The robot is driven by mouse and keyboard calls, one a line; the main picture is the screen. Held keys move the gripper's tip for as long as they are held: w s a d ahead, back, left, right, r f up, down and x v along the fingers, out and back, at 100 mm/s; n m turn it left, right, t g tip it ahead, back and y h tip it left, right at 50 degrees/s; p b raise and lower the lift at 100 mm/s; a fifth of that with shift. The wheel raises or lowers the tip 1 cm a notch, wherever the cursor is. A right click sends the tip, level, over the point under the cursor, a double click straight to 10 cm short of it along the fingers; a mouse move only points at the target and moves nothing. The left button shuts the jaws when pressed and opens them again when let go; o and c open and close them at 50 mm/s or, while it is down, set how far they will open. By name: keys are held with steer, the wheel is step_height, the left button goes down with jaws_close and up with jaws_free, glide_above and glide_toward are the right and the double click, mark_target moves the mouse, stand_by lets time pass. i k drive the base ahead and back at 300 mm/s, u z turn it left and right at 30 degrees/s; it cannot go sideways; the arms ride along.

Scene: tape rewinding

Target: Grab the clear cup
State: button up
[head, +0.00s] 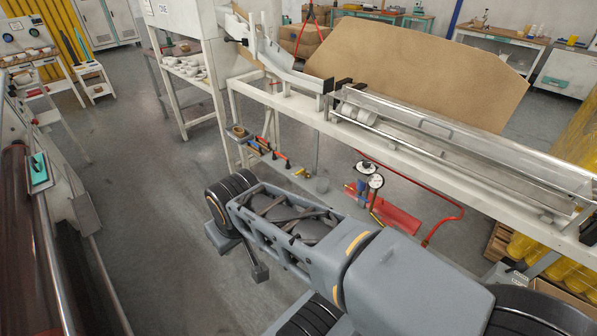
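I cannot make out a clear cup anywhere in the head view. My grey arm (390,280) reaches from the lower right towards the middle, with its black-ringed wrist end (230,195) above the floor. A dark grey piece (258,270) hangs below the arm and may be part of my gripper. The fingertips cannot be made out, nor whether they hold anything.
A long white-framed bench (400,165) with a clear-covered trough runs behind my arm. A red stand (390,215) with gauges is beneath it. A shelf with white pieces (185,68) stands behind. Machinery with a brown roll (30,240) is at left. Grey floor (140,170) between is open.

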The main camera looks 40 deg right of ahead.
mark_target(322, 183)
steer(key=i, duration=1.85)
steer(key=z, duration=2.1)
